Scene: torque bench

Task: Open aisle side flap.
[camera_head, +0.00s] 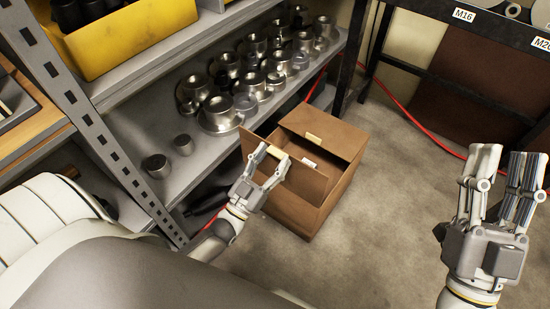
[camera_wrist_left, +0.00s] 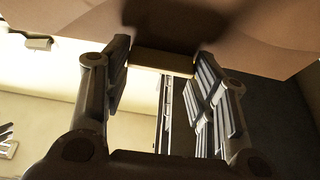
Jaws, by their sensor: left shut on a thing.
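A brown cardboard box (camera_head: 335,190) stands on the floor beside the metal shelf. One flap (camera_head: 308,183) at its near left side is by my left gripper (camera_head: 273,155). The fingers are shut on a pale tab at that flap's edge; the tab (camera_wrist_left: 163,63) shows between the fingers in the left wrist view, with cardboard (camera_wrist_left: 255,35) above. Another flap (camera_head: 328,134) with a pale tab (camera_head: 313,138) lies across the far side of the top. A brown panel stands up at the left. My right gripper (camera_head: 506,168) is open and empty, right of the box.
A grey shelf (camera_head: 130,118) with several metal sockets (camera_head: 248,103) is close to the box's left. A yellow bin (camera_head: 130,38) sits above. A red hose (camera_head: 408,113) runs along the floor behind. Concrete floor (camera_head: 385,240) is clear between the box and my right gripper.

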